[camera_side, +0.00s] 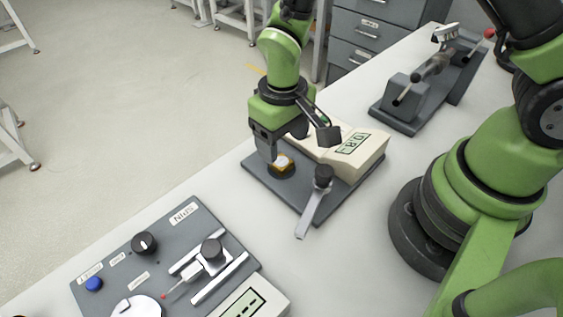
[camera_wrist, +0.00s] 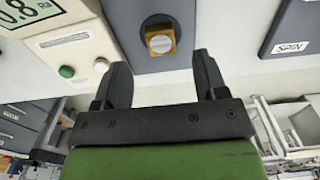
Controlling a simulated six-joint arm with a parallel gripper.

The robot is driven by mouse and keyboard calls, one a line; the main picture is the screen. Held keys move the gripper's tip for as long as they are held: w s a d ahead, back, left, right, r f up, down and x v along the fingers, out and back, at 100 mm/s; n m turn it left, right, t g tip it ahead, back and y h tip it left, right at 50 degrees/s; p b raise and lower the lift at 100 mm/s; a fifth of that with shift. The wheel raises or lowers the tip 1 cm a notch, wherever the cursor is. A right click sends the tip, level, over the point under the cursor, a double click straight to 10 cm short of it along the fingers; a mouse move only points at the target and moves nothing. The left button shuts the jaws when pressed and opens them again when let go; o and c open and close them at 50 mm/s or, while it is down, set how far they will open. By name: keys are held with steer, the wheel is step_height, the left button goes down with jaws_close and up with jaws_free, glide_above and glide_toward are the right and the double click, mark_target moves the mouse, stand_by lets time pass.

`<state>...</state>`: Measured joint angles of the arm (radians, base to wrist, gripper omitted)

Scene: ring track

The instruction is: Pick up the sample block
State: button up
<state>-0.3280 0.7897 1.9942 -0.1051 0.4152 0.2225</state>
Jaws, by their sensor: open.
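The sample block (camera_side: 283,161) is a small yellow-orange piece with a pale round top, sitting on a dark round seat on the grey plate (camera_side: 259,181) of a measuring station. In the wrist view the sample block (camera_wrist: 160,43) lies beyond the fingertips, roughly midway between them. My gripper (camera_side: 283,147) is above the block in the side view, partly hiding it. In the wrist view my gripper (camera_wrist: 161,70) has its two dark fingers spread apart with nothing between them. I cannot tell the exact height of the fingertips over the block.
A cream display box (camera_side: 366,158) and a black-knobbed lever (camera_side: 316,204) stand close by on the same plate. A grey panel marked SPIN (camera_side: 181,228) with knobs lies front left. A grey clamp fixture (camera_side: 410,104) is at the back right. Bare white bench (camera_side: 352,250) lies between.

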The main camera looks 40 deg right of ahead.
mark_target(281, 161)
step_height(281, 161, down, 5)
steer(key=shift+w+f, duration=0.1)
steer(key=shift+f, duration=0.05)
steer(key=c, duration=1.1)
